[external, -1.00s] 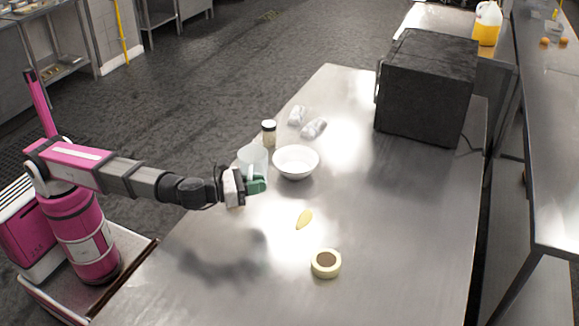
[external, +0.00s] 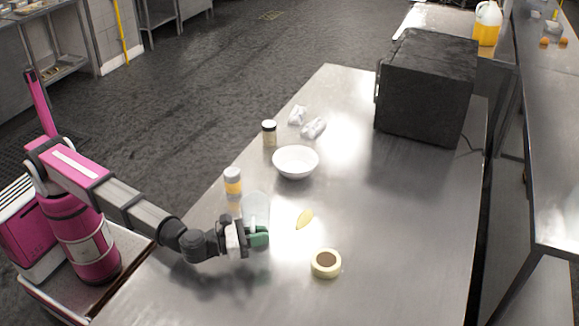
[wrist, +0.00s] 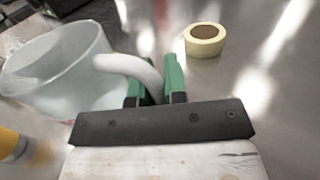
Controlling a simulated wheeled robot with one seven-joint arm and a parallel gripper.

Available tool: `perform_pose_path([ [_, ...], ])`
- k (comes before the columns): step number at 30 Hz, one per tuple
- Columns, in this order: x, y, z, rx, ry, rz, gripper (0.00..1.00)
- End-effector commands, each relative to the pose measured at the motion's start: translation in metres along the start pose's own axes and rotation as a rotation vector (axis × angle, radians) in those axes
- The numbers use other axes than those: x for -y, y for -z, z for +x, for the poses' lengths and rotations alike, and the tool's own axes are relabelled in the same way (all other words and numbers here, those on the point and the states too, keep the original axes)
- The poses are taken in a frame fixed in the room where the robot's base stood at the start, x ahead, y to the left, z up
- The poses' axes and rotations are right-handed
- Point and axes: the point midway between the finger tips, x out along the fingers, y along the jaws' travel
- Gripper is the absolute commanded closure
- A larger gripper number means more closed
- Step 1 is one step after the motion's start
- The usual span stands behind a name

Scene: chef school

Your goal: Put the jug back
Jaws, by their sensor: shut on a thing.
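The jug (wrist: 58,68) is translucent and whitish with a curved handle. In the wrist view it is at the left, and its handle lies between the green fingers of my gripper (wrist: 155,85). My gripper (external: 258,236) is shut on the handle. In the external view the jug (external: 256,205) shows faintly just behind the fingers, low over the near part of the steel table (external: 400,240). I cannot tell whether its base touches the table.
A black oven (external: 425,85) stands far right.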

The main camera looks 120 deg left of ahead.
Motion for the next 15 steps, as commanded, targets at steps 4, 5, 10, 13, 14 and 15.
perform_pose_path([
  [4,0.0,0.017,0.0,0.001,0.0,0.002,1.0],
  [5,0.0,0.018,0.0,0.001,0.0,0.002,1.0],
  [10,0.0,0.018,0.0,0.001,0.0,0.001,1.0],
  [13,0.0,0.018,0.0,0.001,0.0,0.001,1.0],
  [14,0.0,0.019,0.0,0.001,0.0,0.001,1.0],
  [15,0.0,0.02,0.0,0.001,0.0,0.001,1.0],
])
